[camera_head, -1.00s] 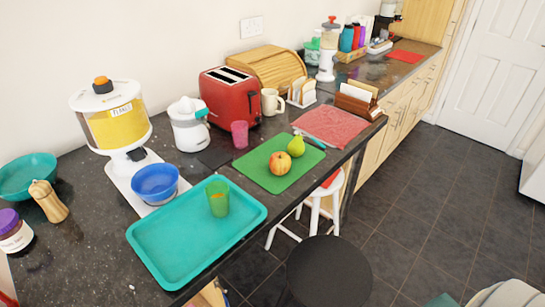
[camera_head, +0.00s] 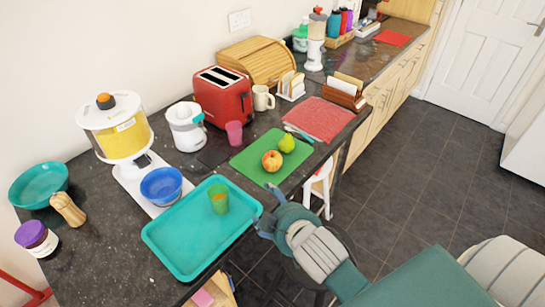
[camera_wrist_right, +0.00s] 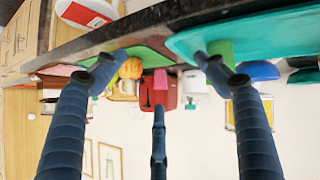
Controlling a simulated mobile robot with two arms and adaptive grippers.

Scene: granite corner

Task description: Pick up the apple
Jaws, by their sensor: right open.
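The red-yellow apple (camera_head: 272,161) sits on the green cutting board (camera_head: 250,168) near the counter's front edge, just in front of the green pear (camera_head: 287,144). My right gripper (camera_head: 267,208) is open and empty, in front of the counter edge and apart from the apple, between the teal tray and the board. In the right wrist view, which is upside down, the apple (camera_wrist_right: 131,68) shows beyond the spread fingers of the gripper (camera_wrist_right: 160,78), close to the left finger in the picture. My left gripper is not in view.
A teal tray (camera_head: 180,250) with a green cup (camera_head: 218,198) lies left of the board. A pink cup (camera_head: 234,133), a red toaster (camera_head: 224,98) and a white mug (camera_head: 263,98) stand behind it. A white stool (camera_head: 322,185) stands below the counter edge.

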